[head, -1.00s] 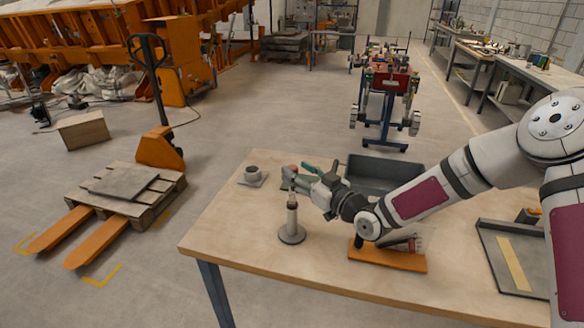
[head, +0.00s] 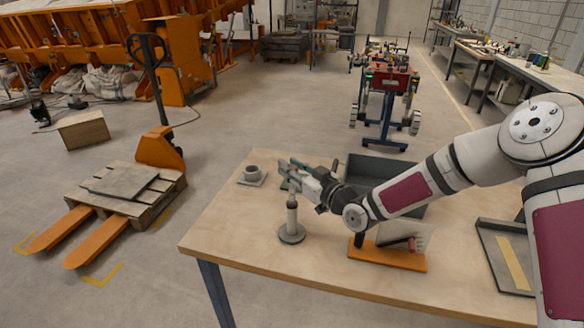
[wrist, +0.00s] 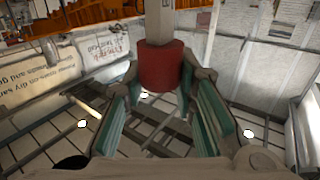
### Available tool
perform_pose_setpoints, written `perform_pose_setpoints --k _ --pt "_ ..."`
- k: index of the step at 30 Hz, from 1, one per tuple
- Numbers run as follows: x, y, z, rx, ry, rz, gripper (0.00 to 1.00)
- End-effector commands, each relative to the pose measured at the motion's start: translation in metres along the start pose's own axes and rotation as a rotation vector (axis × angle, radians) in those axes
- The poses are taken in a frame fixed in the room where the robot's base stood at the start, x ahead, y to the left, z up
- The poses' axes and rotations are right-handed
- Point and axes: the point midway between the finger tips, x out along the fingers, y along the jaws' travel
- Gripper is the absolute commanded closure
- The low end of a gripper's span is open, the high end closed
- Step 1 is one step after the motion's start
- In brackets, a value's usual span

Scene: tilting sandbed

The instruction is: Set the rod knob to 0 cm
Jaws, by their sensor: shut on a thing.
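A slim upright stand (head: 292,215) with a round grey base is near the left front of the wooden table. My gripper (head: 287,176) is at the top of this stand and hides its upper end in the head view. In the wrist view, a red cylinder (wrist: 161,66), apparently the rod knob, is between the fingertips of my gripper (wrist: 160,75). A pale post (wrist: 159,22) runs on from it to the top edge. The fingers with green pads are closed on the red cylinder. I cannot read any scale or the knob's setting.
A grey bin (head: 378,165) is behind my arm. An orange-based item (head: 388,256) is right of the stand, and a grey tray (head: 505,270) lies farther right. The left front tabletop is clear.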

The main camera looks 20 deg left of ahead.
Motion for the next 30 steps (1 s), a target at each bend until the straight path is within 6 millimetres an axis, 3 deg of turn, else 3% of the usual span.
perform_pose_setpoints --k 5,13,23,24,26,30 --pt "0.001 0.001 0.019 0.001 -0.002 -0.001 1.00" --pt "0.001 0.001 0.068 0.001 -0.004 -0.001 1.00" --pt "-0.002 0.000 0.074 0.002 -0.014 0.000 1.00" --pt "-0.002 0.000 0.074 0.002 -0.015 0.000 0.65" --pt "-0.002 0.000 0.073 0.002 -0.012 0.000 0.52" --pt "-0.001 0.000 0.071 0.001 -0.008 0.000 0.52"
